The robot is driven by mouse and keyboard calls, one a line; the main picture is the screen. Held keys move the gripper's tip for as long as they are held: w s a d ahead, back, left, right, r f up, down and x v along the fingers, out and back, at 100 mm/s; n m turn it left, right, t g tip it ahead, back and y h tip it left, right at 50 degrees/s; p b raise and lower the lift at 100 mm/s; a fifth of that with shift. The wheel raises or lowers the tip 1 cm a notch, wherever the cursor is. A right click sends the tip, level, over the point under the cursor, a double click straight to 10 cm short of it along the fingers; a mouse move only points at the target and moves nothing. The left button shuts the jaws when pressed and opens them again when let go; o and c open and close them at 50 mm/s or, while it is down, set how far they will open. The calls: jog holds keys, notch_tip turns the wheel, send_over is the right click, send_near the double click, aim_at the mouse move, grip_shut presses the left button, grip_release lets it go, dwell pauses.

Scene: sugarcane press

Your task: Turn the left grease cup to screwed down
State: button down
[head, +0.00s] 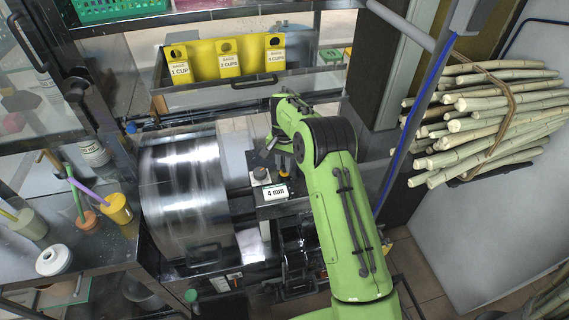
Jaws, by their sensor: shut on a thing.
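My green arm reaches over the press, and my gripper (272,153) is low above the dark bearing block beside the shiny roller. Its fingers are small in view and partly covered by my own wrist. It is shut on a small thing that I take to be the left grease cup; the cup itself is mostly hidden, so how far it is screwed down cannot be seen. A grey round knob (261,174) stands on the block just below the fingers in the picture. A white "4 mm" label (276,192) is in front of the knob.
The big steel roller (190,195) lies left of the gripper. A yellow rack of bag tags (222,62) stands behind. Bundled cane (490,115) is at the right. A side shelf with cups (85,245) is at the left.

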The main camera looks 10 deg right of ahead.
aim_at(284, 166)
jog(key=m, duration=0.4)
jog(key=shift+m+b, duration=0.3)
jog(key=shift+b, duration=0.05)
jog(key=shift+r, duration=0.1)
dwell(0.3)
jog(key=c, duration=1)
grip_release()
jog(key=shift+c, duration=0.2)
notch_tip(284, 166, up, 16)
jog(key=p, duration=0.3)
jog(key=shift+f, duration=0.2)
